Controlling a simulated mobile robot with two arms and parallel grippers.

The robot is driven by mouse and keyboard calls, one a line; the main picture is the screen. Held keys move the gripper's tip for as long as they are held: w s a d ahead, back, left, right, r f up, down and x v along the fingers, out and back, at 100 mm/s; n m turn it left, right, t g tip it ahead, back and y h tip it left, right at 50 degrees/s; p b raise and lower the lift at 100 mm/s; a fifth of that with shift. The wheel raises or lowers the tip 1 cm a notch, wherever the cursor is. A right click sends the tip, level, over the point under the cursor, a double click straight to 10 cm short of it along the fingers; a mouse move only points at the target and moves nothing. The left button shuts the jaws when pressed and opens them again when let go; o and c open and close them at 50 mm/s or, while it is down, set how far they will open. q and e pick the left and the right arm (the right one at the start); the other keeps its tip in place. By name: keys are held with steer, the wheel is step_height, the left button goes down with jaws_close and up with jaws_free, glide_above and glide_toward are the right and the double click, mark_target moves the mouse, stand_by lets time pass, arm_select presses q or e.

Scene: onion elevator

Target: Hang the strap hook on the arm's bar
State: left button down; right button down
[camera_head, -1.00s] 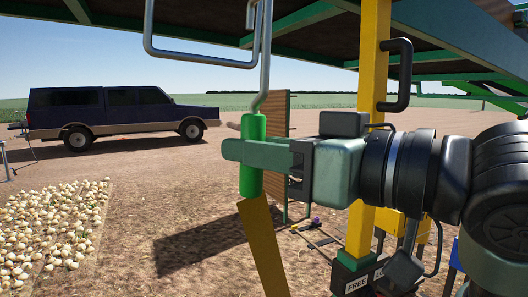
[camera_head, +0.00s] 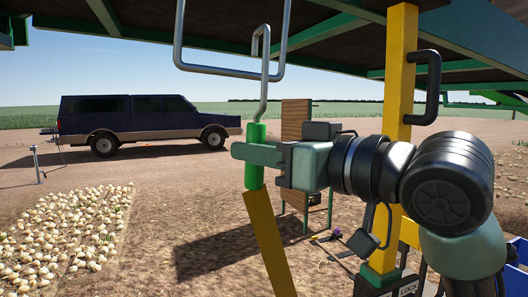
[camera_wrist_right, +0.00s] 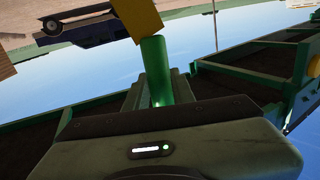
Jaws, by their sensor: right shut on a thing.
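The strap hook (camera_head: 264,70) is a grey metal rod with a bend at its top, a green grip and a yellow strap (camera_head: 268,243) hanging below. My right gripper (camera_head: 255,155) is shut on the green grip, which stands nearly upright. The grip and strap also show in the right wrist view (camera_wrist_right: 157,72). The grey U-shaped bar (camera_head: 215,70) hangs from above. The hook's bend stands above the bar's lower run in the head view, and its shank crosses that run. I cannot tell whether the hook bears on the bar. My left gripper is out of view.
A yellow post (camera_head: 399,100) with a black handle (camera_head: 432,88) stands to the right, close to my right arm. The green-framed machine spans overhead. A dark pickup (camera_head: 140,122) and an onion patch (camera_head: 60,235) lie away to the left.

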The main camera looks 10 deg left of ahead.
steer(key=shift+w+a+f+b, duration=0.45)
steer(key=shift+w+a+f, duration=0.25)
steer(key=shift+w+f, duration=0.3)
steer(key=shift+w+a+f+b, duration=0.45)
steer(key=shift+w+a+f, duration=0.2)
steer(key=shift+w+f, duration=0.3)
steer(key=c, duration=1.1)
jaws_free()
